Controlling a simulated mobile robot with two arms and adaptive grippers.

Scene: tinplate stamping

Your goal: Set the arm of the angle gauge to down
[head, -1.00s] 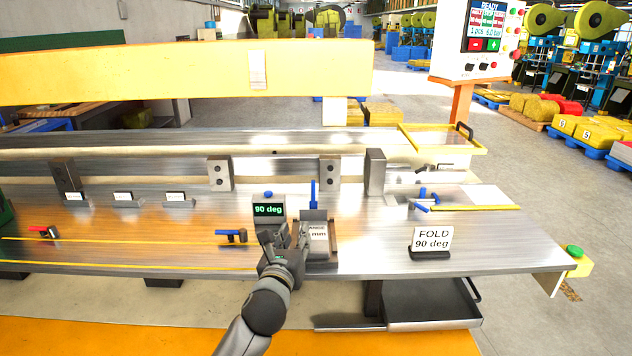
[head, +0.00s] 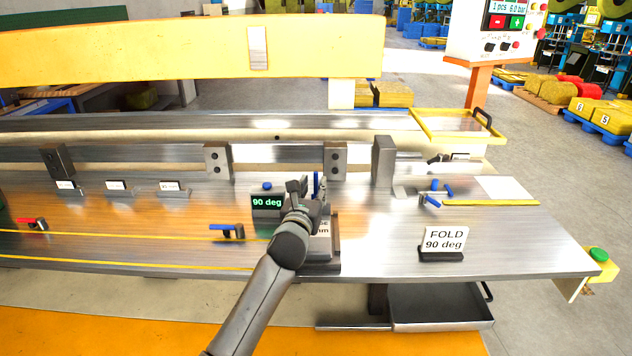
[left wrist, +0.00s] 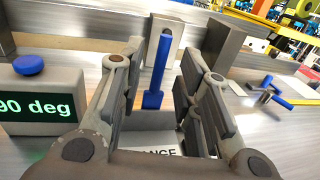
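A dark grey box (head: 267,203) with a green "90 deg" display and a blue knob on top stands on the bench; it also shows at the left of the left wrist view (left wrist: 40,105). Just right of it, a blue arm (left wrist: 157,70) stands upright on a small base behind a white label, only partly readable. The arm also shows as a thin blue strip in the head view (head: 316,183). My left gripper (head: 306,189) is open, its fingers left and right of the blue arm in the wrist view; contact cannot be told. My right gripper is not in view.
A "FOLD 90 deg" sign (head: 444,240) stands to the right on the bench. Blue-handled clamps (head: 436,192) (head: 227,231) lie on both sides. Metal blocks (head: 383,162) line the back. The bench front right of the gauge is mostly clear.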

